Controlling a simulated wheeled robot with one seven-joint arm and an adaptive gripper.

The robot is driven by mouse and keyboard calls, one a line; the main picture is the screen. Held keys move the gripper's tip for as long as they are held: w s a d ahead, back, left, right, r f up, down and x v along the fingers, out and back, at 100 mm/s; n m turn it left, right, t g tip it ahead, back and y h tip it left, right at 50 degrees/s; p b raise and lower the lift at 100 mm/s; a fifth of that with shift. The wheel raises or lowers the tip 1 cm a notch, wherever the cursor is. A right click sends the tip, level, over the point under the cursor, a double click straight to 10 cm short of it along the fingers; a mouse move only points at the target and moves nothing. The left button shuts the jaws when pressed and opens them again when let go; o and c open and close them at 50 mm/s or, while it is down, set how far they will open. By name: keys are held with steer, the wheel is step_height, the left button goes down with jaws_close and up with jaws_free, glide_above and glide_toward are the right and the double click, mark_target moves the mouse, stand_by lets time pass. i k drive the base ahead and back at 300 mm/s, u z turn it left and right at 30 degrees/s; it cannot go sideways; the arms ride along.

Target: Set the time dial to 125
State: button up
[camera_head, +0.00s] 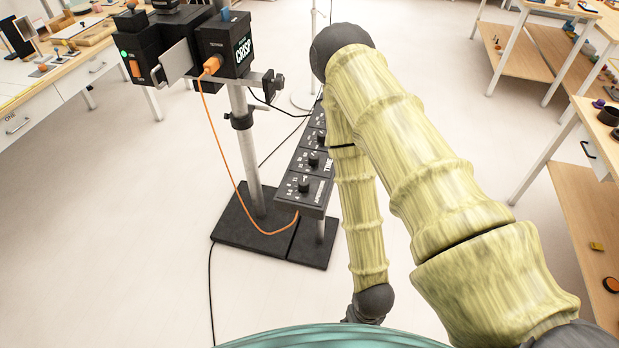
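The time dial (313,160) is a small black knob on a dark control panel (318,207) that stands on a post. White lettering "TIME" shows beside it, partly covered by my forearm. The numbers around it are too small to read, so its setting cannot be told. Another black knob (304,187) sits nearer on the same panel, and others lie farther up. My forearm hangs down just right of the panel. The grey end piece (362,312) below my wrist is partly hidden by my teal body, and its fingers cannot be made out.
A black camera-like device (222,45) stands on a metal pole (246,140) left of the panel, with an orange cable hanging from it. Black base plates (255,225) lie below. Tables with props stand at the left (50,92) and right (590,215). Open white floor lies between.

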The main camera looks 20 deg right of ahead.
mark_target(313, 160)
steer(key=u, duration=2.3)
steer(key=i, duration=0.75)
steer(key=z, duration=2.4)
